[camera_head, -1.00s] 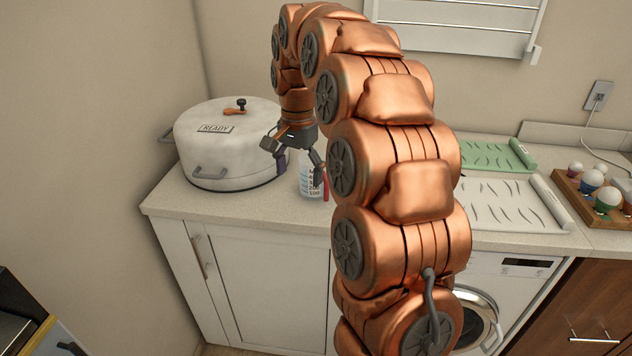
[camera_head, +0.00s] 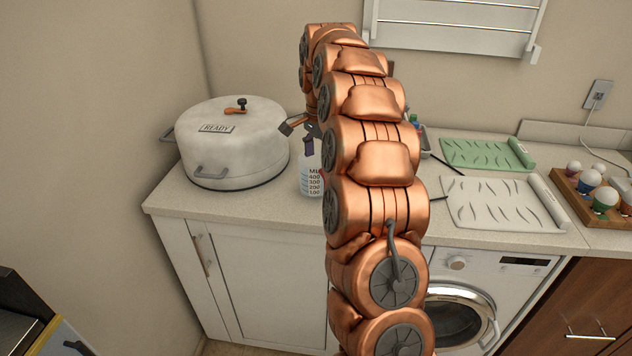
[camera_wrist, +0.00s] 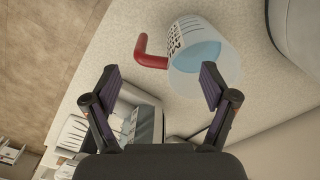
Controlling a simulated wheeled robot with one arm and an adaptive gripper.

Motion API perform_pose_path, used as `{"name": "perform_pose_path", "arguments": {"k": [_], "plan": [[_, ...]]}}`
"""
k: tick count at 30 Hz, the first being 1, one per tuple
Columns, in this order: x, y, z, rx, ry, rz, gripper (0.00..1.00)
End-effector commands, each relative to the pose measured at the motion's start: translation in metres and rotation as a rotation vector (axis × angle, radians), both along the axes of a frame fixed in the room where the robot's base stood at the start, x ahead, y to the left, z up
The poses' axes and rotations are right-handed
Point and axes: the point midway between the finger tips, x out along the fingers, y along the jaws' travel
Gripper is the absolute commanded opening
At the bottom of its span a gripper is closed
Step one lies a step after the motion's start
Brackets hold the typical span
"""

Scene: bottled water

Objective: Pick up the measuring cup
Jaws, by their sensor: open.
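The measuring cup (camera_head: 311,181) stands upright on the counter, right of the white pot, partly hidden behind my arm in the head view. In the wrist view the measuring cup (camera_wrist: 200,55) is clear with dark markings, a red handle (camera_wrist: 148,52) and bluish liquid inside. My gripper (camera_wrist: 160,80) is open and empty, with its fingers spread. The right finger overlaps the cup's near side in the picture; I cannot tell if it touches. The left finger is apart from the handle. In the head view my gripper (camera_head: 298,137) is above and behind the cup, partly hidden by my arm.
A large white pot (camera_head: 230,150) marked READY stands close left of the cup. A green mat (camera_head: 485,154), a white patterned mat (camera_head: 495,203) and a wooden tray (camera_head: 567,186) of round items lie to the right. Small bottles (camera_head: 417,126) stand behind my arm.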

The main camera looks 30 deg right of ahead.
Motion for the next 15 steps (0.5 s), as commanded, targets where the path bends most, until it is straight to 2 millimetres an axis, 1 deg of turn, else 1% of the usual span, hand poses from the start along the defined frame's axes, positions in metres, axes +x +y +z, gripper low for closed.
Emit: {"name": "perform_pose_path", "arguments": {"k": [8, 15], "plan": [[-0.002, 0.000, -0.007, 0.001, 0.002, 0.000, 0.85], [-0.008, -0.002, -0.025, 0.002, 0.002, 0.001, 0.85]]}}
